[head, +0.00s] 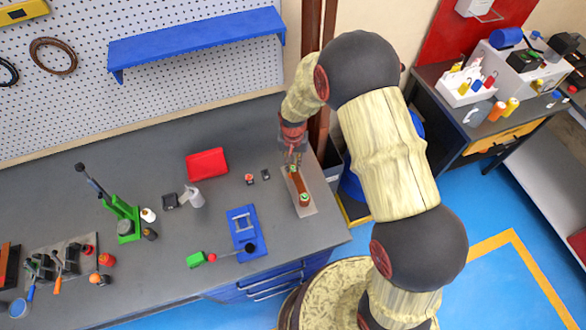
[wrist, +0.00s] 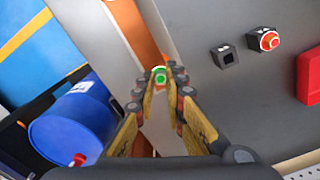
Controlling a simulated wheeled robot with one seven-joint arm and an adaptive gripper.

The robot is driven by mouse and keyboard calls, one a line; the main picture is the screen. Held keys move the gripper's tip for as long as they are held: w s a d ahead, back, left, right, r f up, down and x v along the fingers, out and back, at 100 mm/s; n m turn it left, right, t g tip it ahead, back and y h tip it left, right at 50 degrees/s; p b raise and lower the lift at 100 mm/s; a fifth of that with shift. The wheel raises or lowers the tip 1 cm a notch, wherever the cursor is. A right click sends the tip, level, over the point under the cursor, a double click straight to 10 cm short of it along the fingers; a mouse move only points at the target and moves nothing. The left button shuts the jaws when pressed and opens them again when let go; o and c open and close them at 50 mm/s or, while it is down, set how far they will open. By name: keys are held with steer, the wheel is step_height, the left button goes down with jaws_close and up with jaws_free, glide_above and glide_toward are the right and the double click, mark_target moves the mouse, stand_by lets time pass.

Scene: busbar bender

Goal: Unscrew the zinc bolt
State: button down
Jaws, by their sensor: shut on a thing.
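The zinc bolt (wrist: 160,75) shows as a small piece with a green top on the near end of a copper busbar (wrist: 137,28). My gripper (wrist: 160,82) is shut on it, with a fingertip on either side. The bolt's shank is hidden. In the head view, my gripper (head: 293,158) reaches down to the back end of the busbar (head: 299,183), which lies on a light plate (head: 311,207). A second green-topped bolt (head: 304,197) stands at the bar's front end, apart from my gripper.
A red box (head: 206,163), a small red-topped button box (head: 249,179) and a dark block (head: 265,174) lie left of the plate. A blue drum (wrist: 72,128) is beside the bench's right edge.

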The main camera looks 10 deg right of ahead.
steer(key=n, duration=0.4)
steer(key=shift+w+r+n, duration=0.1)
steer(key=shift+n, duration=0.2)
steer(key=shift+n, duration=1.2)
steer(key=n, duration=0.3)
steer(key=shift+b, duration=0.3)
steer(key=shift+n, duration=0.3)
steer(key=n, duration=0.3)
steer(key=shift+n, duration=1.3)
